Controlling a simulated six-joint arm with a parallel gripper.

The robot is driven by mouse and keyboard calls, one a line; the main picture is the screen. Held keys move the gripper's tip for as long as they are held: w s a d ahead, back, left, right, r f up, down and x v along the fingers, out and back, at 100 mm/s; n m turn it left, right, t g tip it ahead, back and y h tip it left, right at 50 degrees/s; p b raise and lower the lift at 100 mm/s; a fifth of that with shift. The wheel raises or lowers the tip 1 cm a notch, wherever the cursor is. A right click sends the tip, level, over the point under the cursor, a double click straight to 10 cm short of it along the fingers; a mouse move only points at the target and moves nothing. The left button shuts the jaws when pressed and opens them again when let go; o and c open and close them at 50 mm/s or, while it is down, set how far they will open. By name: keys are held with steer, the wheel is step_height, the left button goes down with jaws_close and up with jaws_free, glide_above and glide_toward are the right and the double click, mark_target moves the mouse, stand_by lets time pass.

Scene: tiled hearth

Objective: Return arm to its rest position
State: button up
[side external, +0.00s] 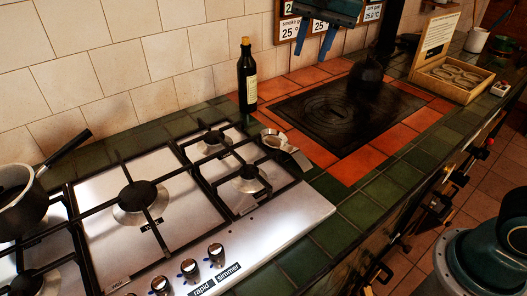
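My gripper (312,54) is at the top of the side external view, to the right of the dark bottle and up near the wall signs. Its two blue fingers point down and stand apart, with nothing visible between them. The upper part of my gripper and most of my arm are cut off by the top edge. My teal base shows at the lower right.
A dark bottle (247,82) stands upright behind the steel gas hob (270,222). A dark kettle (366,72) sits at the back of the black hotplate (325,120). A pot (22,212) stands at left. A wooden box (422,85) is at right.

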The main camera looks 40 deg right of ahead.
steer(key=s+d+f+n+t, duration=0.1)
steer(key=s+d+f+n, duration=0.1)
steer(key=s, duration=0.6)
steer(key=s+d+f+n+t, duration=0.1)
steer(key=s+n, duration=0.3)
steer(key=s, duration=0.5)
steer(key=s+d+f+n, duration=0.3)
steer(key=s+d, duration=0.1)
steer(key=s, duration=0.4)
steer(key=shift+s+f+t, duration=0.2)
steer(key=shift+s+t, duration=0.05)
steer(key=shift+t, duration=0.15)
